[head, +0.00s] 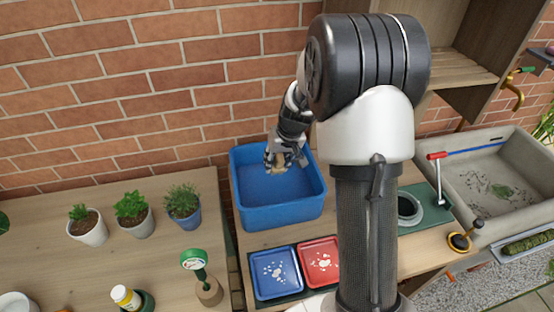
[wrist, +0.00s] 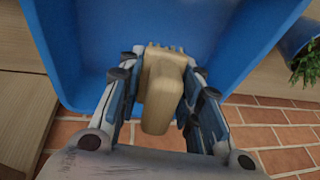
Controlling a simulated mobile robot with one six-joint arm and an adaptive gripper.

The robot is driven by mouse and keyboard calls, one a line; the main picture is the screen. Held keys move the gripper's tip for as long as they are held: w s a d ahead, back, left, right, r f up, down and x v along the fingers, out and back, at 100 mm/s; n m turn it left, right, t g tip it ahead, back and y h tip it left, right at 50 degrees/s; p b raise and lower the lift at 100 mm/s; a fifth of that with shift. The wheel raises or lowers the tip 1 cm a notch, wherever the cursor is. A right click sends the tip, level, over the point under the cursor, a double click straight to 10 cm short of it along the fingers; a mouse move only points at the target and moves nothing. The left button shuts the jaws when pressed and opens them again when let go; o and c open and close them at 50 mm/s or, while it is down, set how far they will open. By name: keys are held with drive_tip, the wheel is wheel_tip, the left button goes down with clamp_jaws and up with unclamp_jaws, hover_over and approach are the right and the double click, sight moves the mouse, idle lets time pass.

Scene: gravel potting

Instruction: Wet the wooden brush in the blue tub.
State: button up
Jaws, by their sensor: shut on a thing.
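The blue tub (head: 252,213) stands on the wooden bench against the brick wall. Its blue inside and rim also fill the upper part of the wrist view (wrist: 85,45). My gripper (head: 279,160) is over the tub's inside, towards its back right. It is shut on the wooden brush (wrist: 162,90), a pale tan block with a toothed or bristled far edge, held between both fingers. In the head view the brush (head: 280,165) is small and partly hidden by the fingers. I cannot tell whether the brush touches the tub's floor or any water.
Three potted plants (head: 133,215) stand on the left table. A blue tray (head: 273,291) and a red tray (head: 320,281) with pale bits lie in front of the tub. A stone sink (head: 485,180) is at the right.

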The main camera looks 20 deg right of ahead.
wheel_tip(320, 180, down, 6)
drive_tip(key=b, duration=0.4)
drive_tip(key=shift+r, duration=0.2)
drive_tip(key=shift+r, duration=0.15)
drive_tip(key=shift+r+p, duration=3.3)
drive_tip(key=shift+r, duration=1.35)
drive_tip(key=shift+r+p, duration=1.45)
drive_tip(key=shift+r, duration=0.6)
